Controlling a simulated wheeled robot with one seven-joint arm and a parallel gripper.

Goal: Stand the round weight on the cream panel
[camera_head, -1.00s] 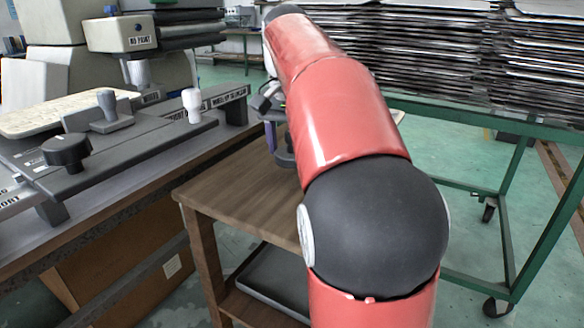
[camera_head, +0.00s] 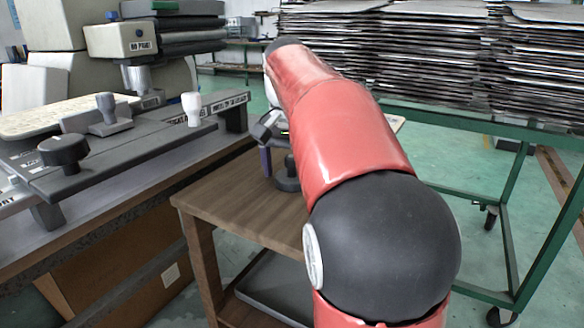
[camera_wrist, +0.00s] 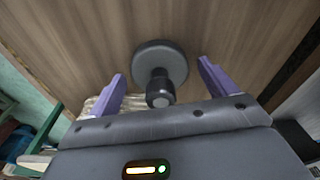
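The round weight (camera_head: 287,180) is a dark grey disc with a knob. It stands on the brown wooden table, just left of my red arm, which partly hides it. In the wrist view the weight (camera_wrist: 158,62) lies between and a little beyond the tips of my purple fingers, with a gap on both sides. My gripper (camera_wrist: 164,76) is open and empty. In the head view a purple finger of my gripper (camera_head: 265,160) shows beside the weight. A pale cream edge (camera_head: 397,123) shows right of my arm; I cannot tell if it is the cream panel.
The wooden table (camera_head: 215,200) has bare room at its front left. A grey workbench (camera_head: 110,160) with a black knob (camera_head: 64,152) and upright handles stands at the left. A green rack (camera_head: 510,190) with stacked metal sheets stands at the right.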

